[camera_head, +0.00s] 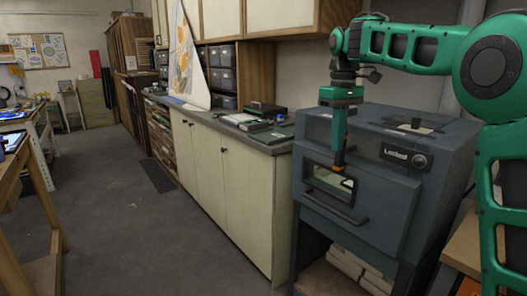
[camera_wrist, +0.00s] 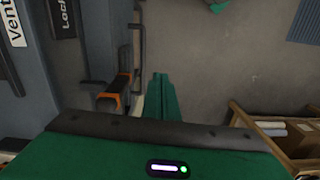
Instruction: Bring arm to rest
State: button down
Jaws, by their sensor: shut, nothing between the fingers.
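My green arm reaches in from the right in the head view. Its gripper (camera_head: 338,166) points down in front of the grey kiln (camera_head: 385,215), near the small window in its front. The fingers look closed together and hold nothing. In the wrist view the gripper's green fingers (camera_wrist: 160,98) show side by side, pressed together, over the grey floor. The kiln's front, with its handle and lettering, lies at the left of the wrist view. I cannot tell the exact gap between the fingers and the kiln front.
A long counter (camera_head: 235,125) with cream cupboards runs left of the kiln. Trays and a tall painted panel (camera_head: 187,60) stand on it. A wooden table (camera_head: 22,190) is at the far left. The grey floor (camera_head: 160,240) between is clear, apart from a dark mat (camera_head: 158,175).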

jog(key=s+d+f+m, duration=0.3)
jog(key=s+d, duration=0.5)
jog(key=s, duration=0.1)
jog(key=s+d+f+m, duration=0.3)
jog(key=s+d+m, duration=0.1)
jog(key=s+d, duration=0.45)
jog(key=s+d+f+m, duration=0.2)
jog(key=s+f, duration=0.5)
jog(key=s, duration=0.5)
jog(key=s+d+f+m, duration=0.2)
jog(key=s+f+m, duration=0.2)
jog(key=s+f, duration=0.3)
jog(key=s, duration=0.5)
